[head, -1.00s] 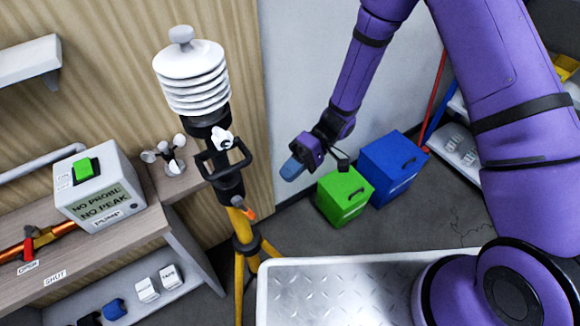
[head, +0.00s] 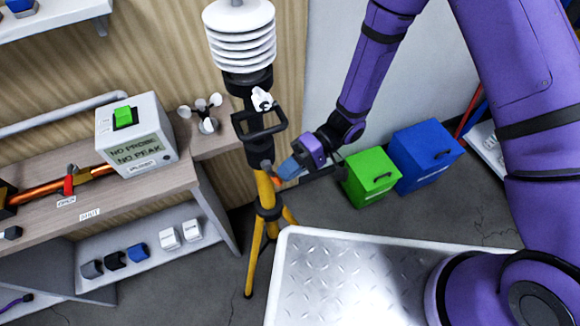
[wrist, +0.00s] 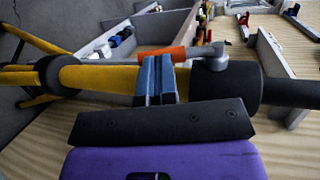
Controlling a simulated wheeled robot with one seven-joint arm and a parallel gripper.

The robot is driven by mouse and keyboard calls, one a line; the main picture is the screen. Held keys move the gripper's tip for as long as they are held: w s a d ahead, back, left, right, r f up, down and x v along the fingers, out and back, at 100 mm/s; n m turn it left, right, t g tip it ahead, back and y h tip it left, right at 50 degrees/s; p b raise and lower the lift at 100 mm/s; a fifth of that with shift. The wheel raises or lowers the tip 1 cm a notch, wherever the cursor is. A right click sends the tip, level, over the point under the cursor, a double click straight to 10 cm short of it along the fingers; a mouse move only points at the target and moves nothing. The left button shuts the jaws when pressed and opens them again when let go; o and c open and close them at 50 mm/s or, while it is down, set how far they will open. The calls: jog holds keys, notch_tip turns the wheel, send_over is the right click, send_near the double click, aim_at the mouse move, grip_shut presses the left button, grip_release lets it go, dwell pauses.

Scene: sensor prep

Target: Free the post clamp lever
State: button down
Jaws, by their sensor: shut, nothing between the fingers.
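The yellow tripod post (head: 264,190) stands upright and carries a black clamp body and a white ribbed sensor shield (head: 240,40). The post clamp lever (head: 278,182) shows as a small orange tip low on the clamp. In the wrist view the orange lever (wrist: 184,53) joins a grey pivot (wrist: 212,62) beside the black collar. My gripper (head: 284,170) is at the post, right by the lever. Its blue fingers (wrist: 157,62) are shut and empty, and overlap the lever's outer end in the wrist view. I cannot tell whether they touch it.
A bench on the left holds a grey box with a green button (head: 124,117) and a pipe with a red valve handle (head: 69,184). A green bin (head: 370,177) and a blue bin (head: 425,155) stand right of the post. My metal deck (head: 350,275) is in front.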

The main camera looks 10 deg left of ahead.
jog(key=shift+s+a+f+n+g+y, duration=0.2)
jog(key=shift+a+f+g+y, duration=0.2)
jog(key=shift+g+y, duration=0.25)
jog(key=shift+s+a+f+n+g+y, duration=0.1)
jog(key=shift+s+a+f+g+y, duration=0.2)
jog(key=shift+g+y, duration=0.35)
jog(key=shift+w, duration=0.1)
jog(key=v, duration=1.4)
jog(key=shift+r, duration=0.3)
